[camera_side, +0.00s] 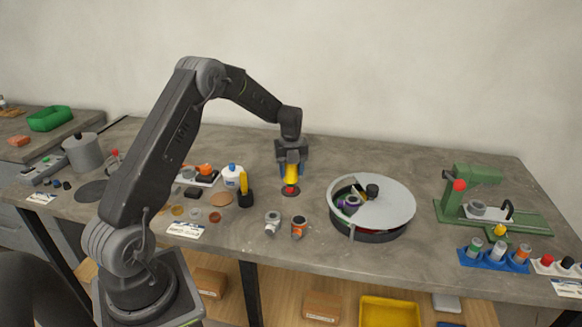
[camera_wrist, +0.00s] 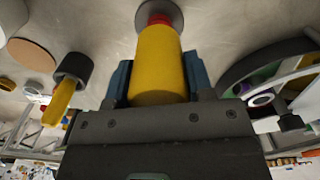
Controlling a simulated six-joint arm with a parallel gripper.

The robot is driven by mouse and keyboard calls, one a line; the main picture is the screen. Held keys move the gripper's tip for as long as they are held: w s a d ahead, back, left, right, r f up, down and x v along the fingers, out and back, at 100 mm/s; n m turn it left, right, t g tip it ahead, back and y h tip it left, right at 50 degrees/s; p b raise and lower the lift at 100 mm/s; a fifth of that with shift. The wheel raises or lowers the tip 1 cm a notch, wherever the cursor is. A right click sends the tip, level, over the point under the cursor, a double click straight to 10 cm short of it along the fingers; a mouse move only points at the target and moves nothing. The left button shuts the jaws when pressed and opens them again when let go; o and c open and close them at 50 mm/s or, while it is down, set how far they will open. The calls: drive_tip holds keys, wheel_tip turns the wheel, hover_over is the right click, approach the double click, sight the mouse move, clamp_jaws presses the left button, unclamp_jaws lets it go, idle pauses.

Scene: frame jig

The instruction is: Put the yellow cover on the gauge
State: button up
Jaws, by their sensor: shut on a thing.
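My gripper (camera_side: 291,163) points down over the middle of the table and is shut on the yellow cover (camera_side: 291,175). In the wrist view the cover (camera_wrist: 158,68) is a smooth yellow cylinder between the blue fingers. A red piece (camera_wrist: 159,19) shows at the cover's far end, above a dark round disc (camera_side: 290,192) on the table. I cannot tell whether the red piece is the gauge's top, or whether the cover touches it or sits around it. The cover looks about upright.
A yellow-handled tool (camera_side: 243,183) stands in a black holder (camera_side: 246,199) to the left. A round tray with a pale lid (camera_side: 390,207) is to the right. Two small cups (camera_side: 299,228) are in front. A green press (camera_side: 470,187) stands far right.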

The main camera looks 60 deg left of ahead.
sight(291, 179)
drive_tip(key=shift+f, duration=1.9)
drive_tip(key=o, duration=1.1)
drive_tip(key=shift+o, duration=0.2)
drive_tip(key=shift+r, duration=0.1)
drive_tip(key=shift+r, duration=0.65)
drive_tip(key=shift+r, duration=0.1)
drive_tip(key=shift+r, duration=3.4)
